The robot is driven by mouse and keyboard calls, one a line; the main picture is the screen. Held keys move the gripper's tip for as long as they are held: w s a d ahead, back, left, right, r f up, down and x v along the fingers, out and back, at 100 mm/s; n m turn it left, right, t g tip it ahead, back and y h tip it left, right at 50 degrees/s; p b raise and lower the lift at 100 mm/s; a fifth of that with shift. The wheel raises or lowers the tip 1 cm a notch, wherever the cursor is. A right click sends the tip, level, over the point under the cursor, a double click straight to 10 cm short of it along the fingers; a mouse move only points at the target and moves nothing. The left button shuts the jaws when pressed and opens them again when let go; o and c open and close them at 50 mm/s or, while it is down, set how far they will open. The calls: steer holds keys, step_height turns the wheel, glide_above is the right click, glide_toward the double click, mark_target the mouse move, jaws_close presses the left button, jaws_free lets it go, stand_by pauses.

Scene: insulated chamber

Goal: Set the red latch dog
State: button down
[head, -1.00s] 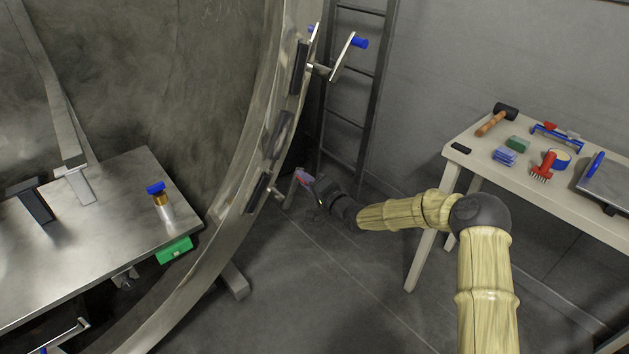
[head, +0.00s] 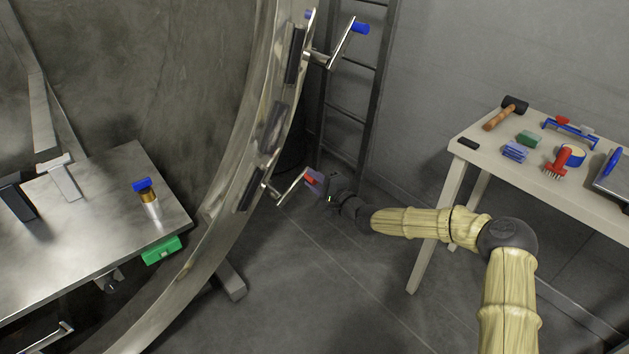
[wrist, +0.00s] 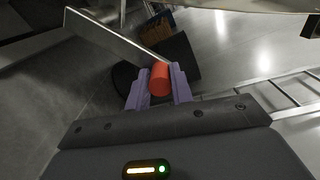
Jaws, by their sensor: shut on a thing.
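The red latch dog shows as a metal lever (head: 290,187) low on the round metal rim, with a red grip (head: 309,181) at its end. My gripper (head: 317,183) is at that end, with its purple fingers around the red grip. In the wrist view the red grip (wrist: 159,79) sits between the two purple fingers, and my gripper (wrist: 159,90) is shut on it. The lever's flat metal arm (wrist: 115,38) runs off to the upper left there. The lever's pivot at the rim is small in the head view.
A blue-handled latch dog (head: 340,42) stands higher on the rim (head: 225,200). A dark ladder (head: 350,100) leans at the wall behind. A tool table (head: 470,158) is at the right. A steel bench (head: 90,215) with a blue-capped vial (head: 147,198) is at the left. Floor between is open.

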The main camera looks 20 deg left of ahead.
steer(key=shift+w+d+f, duration=0.25)
steer(key=c, duration=1.2)
jaws_free()
steer(key=shift+c, duration=0.2)
steer(key=shift+s+a+r, duration=0.15)
steer(key=shift+s+a, duration=0.15)
steer(key=p+v, duration=0.1)
steer(key=v, duration=1.6)
steer(key=shift+d, duration=0.25)
steer(key=shift+w, duration=0.1)
